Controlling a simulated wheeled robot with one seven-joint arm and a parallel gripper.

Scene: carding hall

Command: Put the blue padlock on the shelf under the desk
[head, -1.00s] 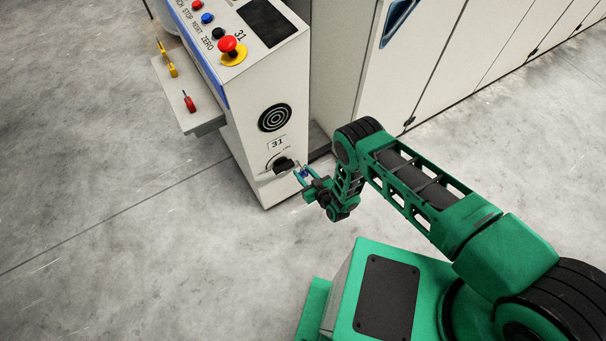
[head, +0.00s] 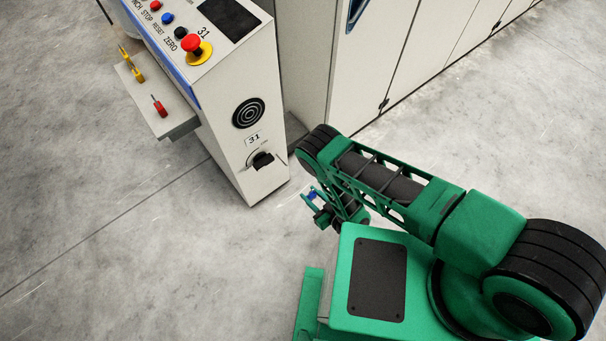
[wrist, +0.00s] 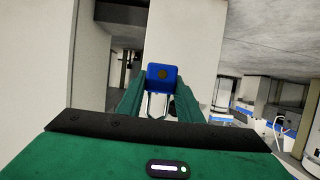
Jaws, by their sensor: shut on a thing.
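The blue padlock (wrist: 162,77) is between the fingertips of my gripper (wrist: 160,90) in the wrist view, its metal shackle hanging below the blue body. In the head view my gripper (head: 314,200) is shut on the padlock (head: 312,195), which is small there. It is held in the air, to the right of the lower part of the control desk (head: 238,125) and apart from it. A shelf (head: 180,124) juts from the left side of the desk below its panel. A red padlock (head: 159,106) and yellow padlocks (head: 138,75) are on this shelf.
A black rotary switch (head: 262,160) sticks out low on the desk's front. A red emergency button (head: 191,43) stands on its top panel. Pale cabinets (head: 410,50) run along the back right. The floor (head: 90,240) left of and before the desk is clear.

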